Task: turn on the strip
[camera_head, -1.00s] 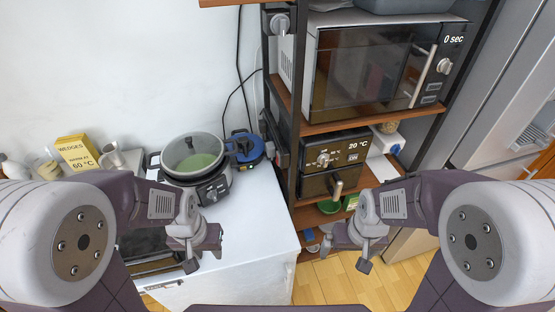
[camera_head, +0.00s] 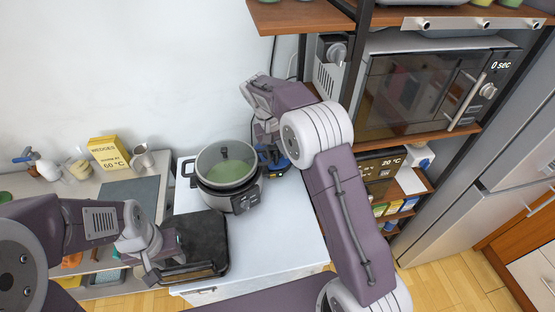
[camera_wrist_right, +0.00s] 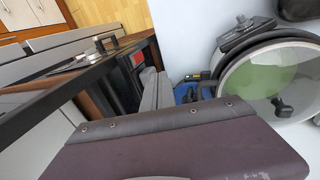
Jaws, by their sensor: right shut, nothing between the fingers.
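I cannot make out the power strip for certain; the side of the shelf rack where a narrow dark strip showed earlier is now behind my right arm. My right gripper (camera_head: 264,130) is shut and empty, pointing down beside the rack, behind the pot and near the blue appliance. In the right wrist view, its purple housing fills the bottom and grey parts (camera_wrist_right: 158,92) show beyond it. My left gripper (camera_head: 168,258) hangs by the dark grill at the lower left, holding nothing I can see; its jaw is unclear.
A pot with a glass lid (camera_head: 227,165) stands on the white counter (camera_head: 280,225), also in the right wrist view (camera_wrist_right: 265,80). The blue appliance (camera_wrist_right: 187,92) is beside it. The rack holds a microwave (camera_head: 415,90) and a small oven (camera_head: 382,165).

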